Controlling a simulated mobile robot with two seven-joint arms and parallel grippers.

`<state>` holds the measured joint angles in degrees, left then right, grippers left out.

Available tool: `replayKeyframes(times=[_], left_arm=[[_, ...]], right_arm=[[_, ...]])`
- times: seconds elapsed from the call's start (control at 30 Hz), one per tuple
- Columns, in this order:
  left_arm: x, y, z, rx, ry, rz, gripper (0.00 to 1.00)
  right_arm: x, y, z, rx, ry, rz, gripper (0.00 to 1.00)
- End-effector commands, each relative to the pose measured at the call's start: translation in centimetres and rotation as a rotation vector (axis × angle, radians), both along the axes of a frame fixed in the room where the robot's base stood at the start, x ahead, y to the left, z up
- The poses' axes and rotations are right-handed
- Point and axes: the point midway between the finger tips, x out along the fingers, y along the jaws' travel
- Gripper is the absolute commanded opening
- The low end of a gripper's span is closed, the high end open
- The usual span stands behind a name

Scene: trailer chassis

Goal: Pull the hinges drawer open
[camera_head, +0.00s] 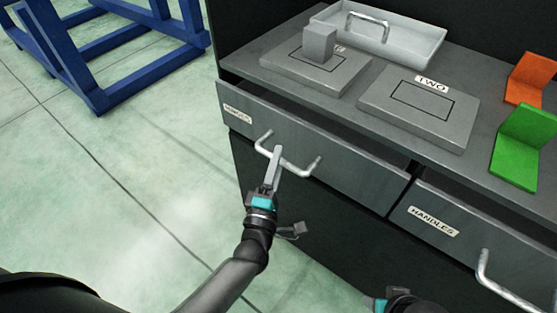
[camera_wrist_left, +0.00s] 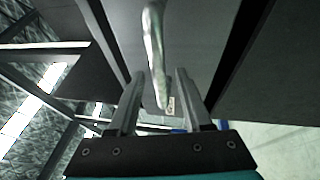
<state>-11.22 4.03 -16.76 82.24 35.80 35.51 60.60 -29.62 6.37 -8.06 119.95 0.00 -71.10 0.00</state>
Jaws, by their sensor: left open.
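The hinges drawer (camera_head: 345,167), labelled HINGES, is the left grey drawer under the worktop. A dark gap shows above its front; I cannot tell how far out it stands. Its silver bar handle (camera_head: 312,167) faces me. My left gripper (camera_head: 278,158) is at the middle of this handle and hides part of the bar. In the left wrist view, the handle (camera_wrist_left: 155,55) runs between the two fingers of the open left gripper (camera_wrist_left: 158,85), with space on both sides. My right gripper (camera_head: 395,301) shows only in part at the bottom edge, its fingers out of sight.
The handles drawer (camera_head: 470,240) is to the right, with its own bar handle (camera_head: 505,292) sticking out. The worktop (camera_head: 262,50) bears a grey tray (camera_head: 420,45), two plates, a grey block, and orange and green brackets. A blue frame (camera_head: 125,75) stands back left. Left floor is clear.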

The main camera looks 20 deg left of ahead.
Motion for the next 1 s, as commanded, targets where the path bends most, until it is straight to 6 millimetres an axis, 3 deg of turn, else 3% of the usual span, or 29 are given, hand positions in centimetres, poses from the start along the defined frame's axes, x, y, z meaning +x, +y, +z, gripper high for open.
replayKeyframes(times=[0.4, 0.83, 1.0], left_arm=[[1.02, 0.06, 0.16, 0.0, 0.001, 0.0, 0.5], [0.99, 0.05, 0.15, 0.0, 0.001, 0.0, 0.02], [0.98, 0.05, 0.15, 0.0, 0.001, 0.0, 0.0]], right_arm=[[0.11, 0.0, 0.53, 0.001, -0.007, -0.001, 0.5], [0.11, 0.02, 0.52, 0.002, -0.007, -0.001, 0.5], [0.1, 0.03, 0.52, 0.002, -0.008, -0.001, 0.5]])
